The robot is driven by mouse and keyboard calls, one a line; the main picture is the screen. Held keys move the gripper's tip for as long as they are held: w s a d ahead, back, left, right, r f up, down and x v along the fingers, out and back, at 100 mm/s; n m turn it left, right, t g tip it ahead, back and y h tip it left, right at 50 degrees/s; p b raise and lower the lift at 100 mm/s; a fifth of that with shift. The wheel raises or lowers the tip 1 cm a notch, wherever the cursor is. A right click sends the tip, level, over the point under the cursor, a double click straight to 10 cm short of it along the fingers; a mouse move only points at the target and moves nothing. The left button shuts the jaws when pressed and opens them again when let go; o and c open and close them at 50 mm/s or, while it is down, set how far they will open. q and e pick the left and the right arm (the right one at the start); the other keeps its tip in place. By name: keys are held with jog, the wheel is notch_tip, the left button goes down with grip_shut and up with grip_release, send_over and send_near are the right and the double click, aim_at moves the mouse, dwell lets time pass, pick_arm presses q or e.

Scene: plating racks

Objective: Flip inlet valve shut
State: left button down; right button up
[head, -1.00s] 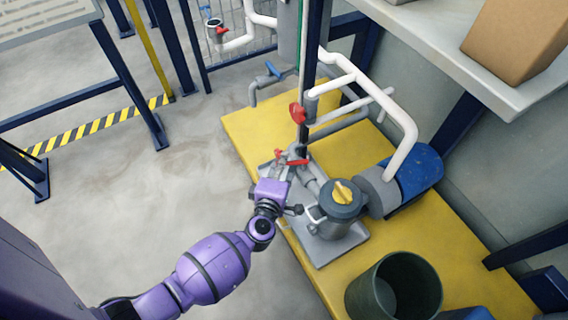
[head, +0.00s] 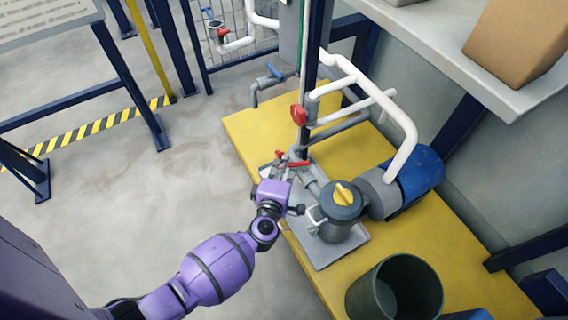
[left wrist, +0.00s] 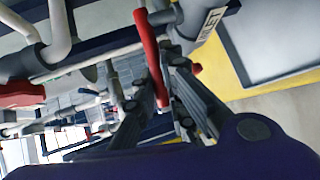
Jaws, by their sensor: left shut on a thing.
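The inlet valve has a long red handle (head: 293,165) on grey pipework beside the pump strainer. In the left wrist view the red handle (left wrist: 152,58) runs down between my fingers, next to a grey pipe with an INLET label (left wrist: 212,22). My left gripper (head: 281,170) reaches it from the front left. In the left wrist view the left gripper (left wrist: 165,92) is shut on the handle. In the head view its fingers are small and partly hidden behind its purple wrist. My right gripper is not in view.
A grey strainer with a yellow knob (head: 342,194) stands close right of the gripper. A second red-handled valve (head: 298,114) and white pipes (head: 405,135) rise behind. A dark bucket (head: 395,290) stands on the yellow base (head: 440,250). The floor at left is clear.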

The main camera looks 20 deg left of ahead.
pick_arm(q)
jog(key=shift+s+d+r+n+y+p, duration=0.1)
jog(key=shift+n+y+p, duration=0.1)
jog(key=shift+n+y, duration=0.15)
jog(key=shift+s+d+n+y+p, duration=0.15)
jog(key=shift+n+y, duration=0.1)
jog(key=shift+y, duration=0.2)
jog(key=c, duration=1.8)
grip_release()
jog(key=shift+a, duration=0.15)
